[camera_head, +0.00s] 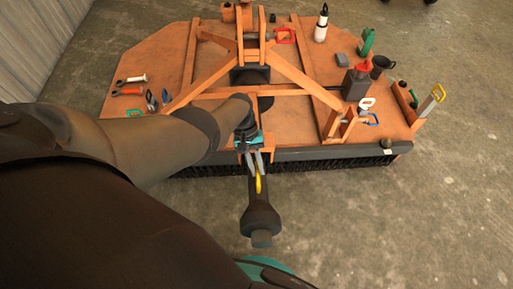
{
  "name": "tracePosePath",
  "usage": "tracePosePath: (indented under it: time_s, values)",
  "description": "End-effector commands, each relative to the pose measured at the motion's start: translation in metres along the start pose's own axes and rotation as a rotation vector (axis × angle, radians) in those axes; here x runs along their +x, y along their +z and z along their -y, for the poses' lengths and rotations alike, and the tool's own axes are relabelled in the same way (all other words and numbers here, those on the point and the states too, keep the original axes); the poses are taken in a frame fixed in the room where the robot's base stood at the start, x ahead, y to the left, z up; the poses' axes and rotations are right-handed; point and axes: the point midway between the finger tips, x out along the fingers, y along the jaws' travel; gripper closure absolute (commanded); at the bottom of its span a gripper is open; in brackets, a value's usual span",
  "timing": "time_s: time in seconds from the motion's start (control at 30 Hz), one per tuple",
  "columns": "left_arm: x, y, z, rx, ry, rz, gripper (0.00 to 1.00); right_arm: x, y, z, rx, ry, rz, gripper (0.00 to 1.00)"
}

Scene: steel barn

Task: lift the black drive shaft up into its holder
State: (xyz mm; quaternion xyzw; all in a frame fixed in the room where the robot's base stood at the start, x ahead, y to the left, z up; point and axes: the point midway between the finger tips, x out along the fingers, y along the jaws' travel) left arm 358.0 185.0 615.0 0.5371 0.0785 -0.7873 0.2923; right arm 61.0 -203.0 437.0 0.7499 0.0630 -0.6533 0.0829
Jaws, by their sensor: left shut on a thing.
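The black drive shaft (260,218) shows in the head view below the front edge of the orange implement, its thick dark end pointing toward me. My left gripper (256,168) reaches down over the implement's front edge, its grey fingers shut at the shaft. A narrow yellow piece (258,184) shows just below the fingertips, against the shaft. The shaft's far end is hidden by my gripper and the implement. I cannot tell which part is the holder; an upright orange frame (249,45) stands at the implement's middle. My right gripper is not in view.
The orange deck (145,62) carries hand tools (130,85) at left. A white bottle (321,24), a dark can (355,84) and a black mug (381,65) stand at right. Dark bristles line the front edge. The concrete floor (420,220) at right is clear.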

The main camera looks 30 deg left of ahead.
Motion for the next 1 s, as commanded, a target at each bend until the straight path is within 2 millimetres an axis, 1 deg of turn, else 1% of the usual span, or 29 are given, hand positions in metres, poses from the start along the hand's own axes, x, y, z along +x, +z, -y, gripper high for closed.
tracePosePath:
  time_s: [0.03, 0.27, 0.3, 0.5, 0.57, 0.83, 0.93, 1.0]
  values:
    - [-0.002, -0.003, -0.004, 0.002, 0.009, -0.012, 1.00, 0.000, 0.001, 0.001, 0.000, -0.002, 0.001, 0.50]
    - [-0.001, -0.002, -0.004, 0.002, 0.010, -0.010, 1.00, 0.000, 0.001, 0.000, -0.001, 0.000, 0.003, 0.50]
    - [-0.001, -0.002, -0.004, 0.002, 0.010, -0.010, 0.81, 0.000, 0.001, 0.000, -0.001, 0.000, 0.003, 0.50]
    - [0.000, -0.001, -0.003, 0.002, 0.007, -0.005, 0.58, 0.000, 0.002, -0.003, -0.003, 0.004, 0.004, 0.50]
    - [0.001, -0.001, -0.003, 0.002, 0.005, -0.004, 0.53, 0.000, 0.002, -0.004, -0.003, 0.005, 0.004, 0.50]
    - [-0.001, 0.000, -0.001, 0.001, 0.002, -0.002, 0.53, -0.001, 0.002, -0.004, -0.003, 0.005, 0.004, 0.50]
    - [-0.009, 0.000, -0.001, 0.001, 0.002, -0.003, 0.53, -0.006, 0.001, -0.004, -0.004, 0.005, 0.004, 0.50]
    - [-0.018, 0.000, -0.002, 0.000, 0.003, -0.004, 0.53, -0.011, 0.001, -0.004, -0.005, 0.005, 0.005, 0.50]
